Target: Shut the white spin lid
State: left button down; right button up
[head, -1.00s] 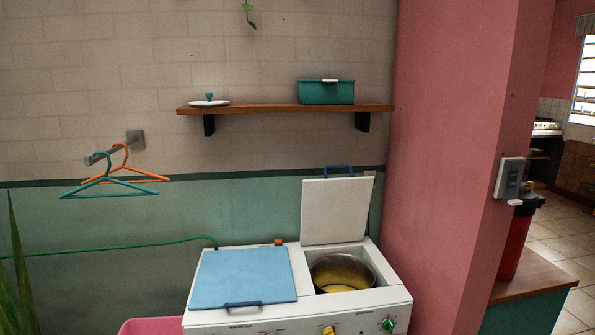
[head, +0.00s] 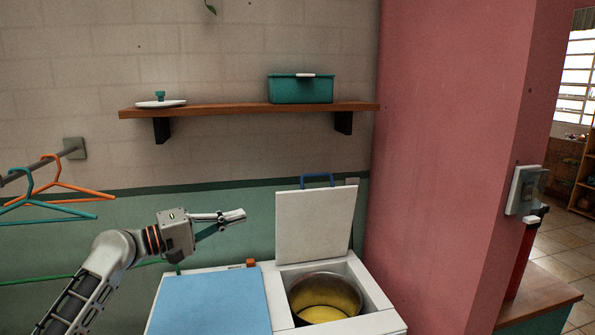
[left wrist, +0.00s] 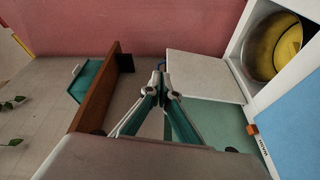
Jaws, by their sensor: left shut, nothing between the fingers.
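The white spin lid (head: 316,224) stands open, upright at the back of the washer, with a blue handle (head: 317,180) on its top edge. Below it the round metal spin tub (head: 325,297) is uncovered, with something yellow inside. My left gripper (head: 238,216) is shut and empty, to the left of the lid and apart from it in the head view. In the left wrist view the fingertips (left wrist: 160,88) point toward the lid's handle edge, and the lid (left wrist: 205,75) lies to their right. My right gripper is not in view.
The washer's blue lid (head: 212,303) is down on the left side. A wooden shelf (head: 230,110) above carries a teal box (head: 301,89) and a white lid with a teal knob (head: 161,100). Hangers (head: 60,193) hang at left. A pink wall (head: 445,150) stands close on the right.

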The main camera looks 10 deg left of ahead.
aim_at(316, 223)
jog(key=i, duration=0.85)
